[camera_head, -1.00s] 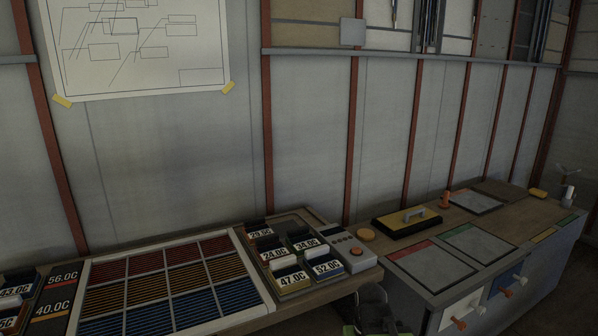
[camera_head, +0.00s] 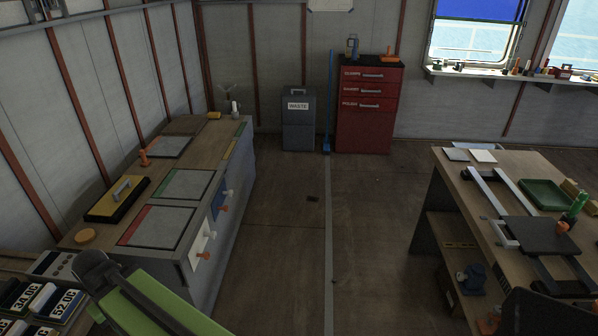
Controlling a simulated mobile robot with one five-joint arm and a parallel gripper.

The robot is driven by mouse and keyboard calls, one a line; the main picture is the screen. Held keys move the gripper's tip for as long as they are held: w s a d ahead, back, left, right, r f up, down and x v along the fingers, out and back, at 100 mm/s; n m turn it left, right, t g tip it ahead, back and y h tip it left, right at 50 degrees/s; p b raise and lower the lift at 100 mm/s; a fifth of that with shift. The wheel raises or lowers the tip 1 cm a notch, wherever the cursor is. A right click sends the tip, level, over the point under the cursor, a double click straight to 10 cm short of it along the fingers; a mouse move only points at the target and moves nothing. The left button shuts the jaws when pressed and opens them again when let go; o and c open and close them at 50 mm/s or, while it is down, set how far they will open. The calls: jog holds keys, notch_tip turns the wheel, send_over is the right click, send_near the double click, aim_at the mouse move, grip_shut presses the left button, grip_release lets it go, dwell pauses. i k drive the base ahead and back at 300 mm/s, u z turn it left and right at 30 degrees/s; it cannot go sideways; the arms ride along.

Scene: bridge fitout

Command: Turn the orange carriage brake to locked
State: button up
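A small orange knob (camera_head: 562,227), which looks like the carriage brake, sits on a dark flat carriage plate (camera_head: 535,238) on the right-hand bench. The plate lies across pale and dark rails (camera_head: 488,200) fixed to the bench top. The knob is too small to tell which position it is in. My green arm link with a dark joint shows at the lower left, far from the carriage. My gripper's fingertips are not visible.
The right bench (camera_head: 450,172) also bears a green tray (camera_head: 545,194) and a green bottle (camera_head: 575,206). Open floor (camera_head: 290,215) lies between. A red drawer cabinet (camera_head: 368,120) and waste bin (camera_head: 298,125) stand behind.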

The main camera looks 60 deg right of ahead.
aim_at(562, 226)
jog(key=z, duration=0.2)
jog(key=k, duration=0.1)
jog(key=z, duration=3.5)
jog(key=k, duration=0.8)
jog(key=u, duration=0.2)
jog(key=i, duration=0.75)
